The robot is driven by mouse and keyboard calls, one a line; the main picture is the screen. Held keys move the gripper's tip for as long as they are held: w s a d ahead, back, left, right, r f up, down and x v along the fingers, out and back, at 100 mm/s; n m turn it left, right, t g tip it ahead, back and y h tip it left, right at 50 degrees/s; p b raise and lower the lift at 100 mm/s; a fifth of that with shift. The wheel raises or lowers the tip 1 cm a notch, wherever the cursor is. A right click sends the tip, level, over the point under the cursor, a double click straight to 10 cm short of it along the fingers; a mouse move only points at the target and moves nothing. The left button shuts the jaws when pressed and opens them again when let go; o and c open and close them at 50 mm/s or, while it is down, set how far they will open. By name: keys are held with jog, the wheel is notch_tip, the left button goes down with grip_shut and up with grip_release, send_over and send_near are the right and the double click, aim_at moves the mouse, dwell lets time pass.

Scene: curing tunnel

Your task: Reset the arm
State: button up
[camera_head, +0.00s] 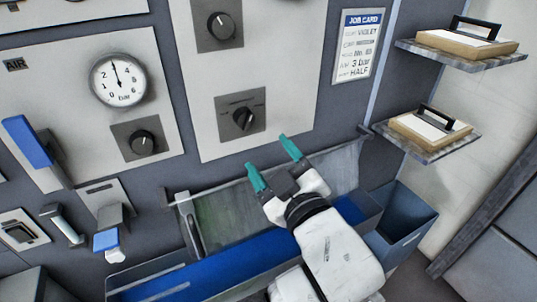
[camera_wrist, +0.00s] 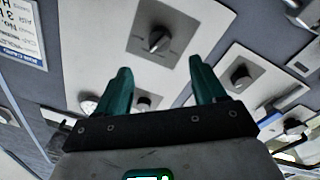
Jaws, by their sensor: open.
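My gripper (camera_head: 271,163) has teal fingers that stand apart with nothing between them. In the head view it is in front of the panel, just below the lower middle knob (camera_head: 243,118) and above the metal trough. In the wrist view the two fingers (camera_wrist: 160,85) point toward the panel, with a black knob (camera_wrist: 156,39) beyond and between their tips. The gripper looks apart from the knob. My white arm reaches up from the bottom of the head view.
A pressure gauge (camera_head: 118,80), a blue lever (camera_head: 27,141) and several knobs are on the panel. A job card (camera_head: 357,46) hangs at upper right. Two shelves (camera_head: 462,57) hold handled boards at right. A trough (camera_head: 219,216) and blue bin (camera_head: 402,222) lie below.

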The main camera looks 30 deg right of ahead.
dwell(0.3)
jog(key=s+d+f+m+g, duration=0.1)
jog(key=s+d+f+g, duration=0.15)
jog(key=f, duration=0.45)
jog(key=s+d+f+m+g, duration=0.1)
jog(key=s+f+g, duration=0.2)
jog(key=f, duration=0.4)
jog(key=s+d+f+m+g, duration=0.2)
jog(key=f+g, duration=0.1)
jog(key=f, duration=0.4)
jog(key=s+d+f+m+g, duration=0.1)
jog(key=s+f+g, duration=0.3)
jog(key=s, duration=0.6)
jog(key=s+d+f+m+g, duration=0.1)
jog(key=s+f+g, duration=0.4)
jog(key=s+f, duration=0.4)
jog(key=shift+s+d+f+m+y, duration=0.2)
jog(key=shift+s+d+m+y, duration=0.1)
jog(key=shift+s+d+y, duration=0.15)
